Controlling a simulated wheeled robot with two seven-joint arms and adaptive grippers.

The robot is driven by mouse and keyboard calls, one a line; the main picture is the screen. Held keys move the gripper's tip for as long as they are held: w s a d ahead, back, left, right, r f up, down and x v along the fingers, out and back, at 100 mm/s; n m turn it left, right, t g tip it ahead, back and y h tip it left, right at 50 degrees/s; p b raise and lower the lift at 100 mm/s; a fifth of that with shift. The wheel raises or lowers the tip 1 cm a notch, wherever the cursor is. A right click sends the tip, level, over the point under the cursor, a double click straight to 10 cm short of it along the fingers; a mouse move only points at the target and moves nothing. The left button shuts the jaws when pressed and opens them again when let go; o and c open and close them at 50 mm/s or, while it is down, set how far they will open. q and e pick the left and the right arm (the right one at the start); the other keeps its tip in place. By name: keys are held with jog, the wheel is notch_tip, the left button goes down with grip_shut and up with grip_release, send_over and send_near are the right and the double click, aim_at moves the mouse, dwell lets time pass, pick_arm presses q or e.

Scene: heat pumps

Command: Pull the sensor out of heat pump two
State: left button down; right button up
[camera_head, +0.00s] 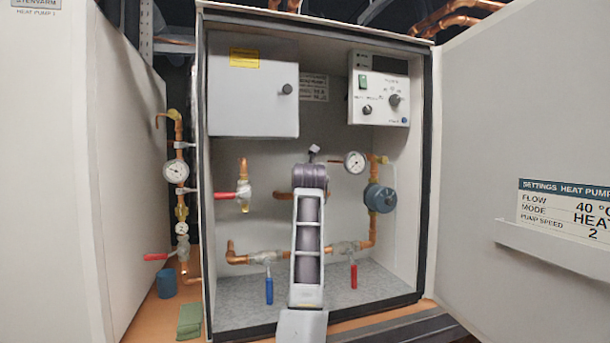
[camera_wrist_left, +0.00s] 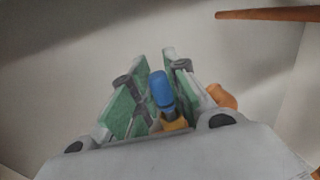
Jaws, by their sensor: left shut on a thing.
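The open heat pump cabinet (camera_head: 203,200) stands in the middle of the head view, with copper pipes, valves and gauges inside. My left arm reaches into it from below. My left gripper (camera_head: 313,152) is mostly hidden behind its own wrist, in front of the pipework. In the left wrist view, the green-padded fingers of my left gripper (camera_wrist_left: 158,85) are shut on the sensor (camera_wrist_left: 162,92), which has a blue body and a brass-coloured lower part. I cannot tell whether the sensor is still seated in a fitting. My right gripper is not in view.
An open door (camera_head: 520,120) with a settings label stands to the right. Inside are a control panel (camera_head: 378,90), a grey box (camera_head: 253,95), a blue pump (camera_head: 380,198) and a red-handled valve (camera_head: 243,195). A copper pipe (camera_wrist_left: 222,96) is close beside the fingers.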

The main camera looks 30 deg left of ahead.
pick_arm(q)
jog(key=shift+r+p, duration=0.6)
jog(key=shift+r, duration=0.5)
jog(key=s+d+b, duration=0.7)
jog(key=s+d, duration=0.3)
jog(key=d, duration=0.2)
jog(key=shift+s, duration=0.2)
dwell(1.5)
